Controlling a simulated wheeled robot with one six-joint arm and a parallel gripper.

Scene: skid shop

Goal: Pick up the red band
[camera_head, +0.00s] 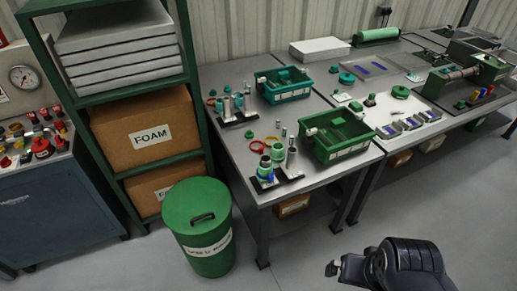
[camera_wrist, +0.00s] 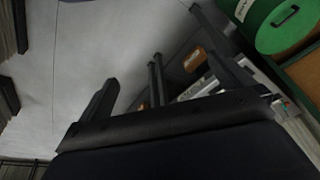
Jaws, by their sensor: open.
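Small red and orange-yellow ring shapes (camera_head: 258,147) lie on the near part of the grey workbench (camera_head: 228,143), beside a black stand with upright cylinders (camera_head: 277,173). They look like bands, but they are too small to tell exactly which is the red band. Another reddish ring (camera_head: 210,101) shows by the farther stand. My gripper (camera_wrist: 163,88) is open in the wrist view, with nothing seen between its two dark fingers. In the head view my arm is at the lower right, over the floor and well apart from the bench. No band shows clearly in the wrist view.
Two green bins (camera_head: 340,151) (camera_head: 285,94) stand on the bench. A green lidded drum (camera_head: 198,252) stands at its left front, by a green shelf rack with a FOAM box (camera_head: 146,130). A second bench (camera_head: 412,133) adjoins right. The floor (camera_head: 320,265) in front is clear.

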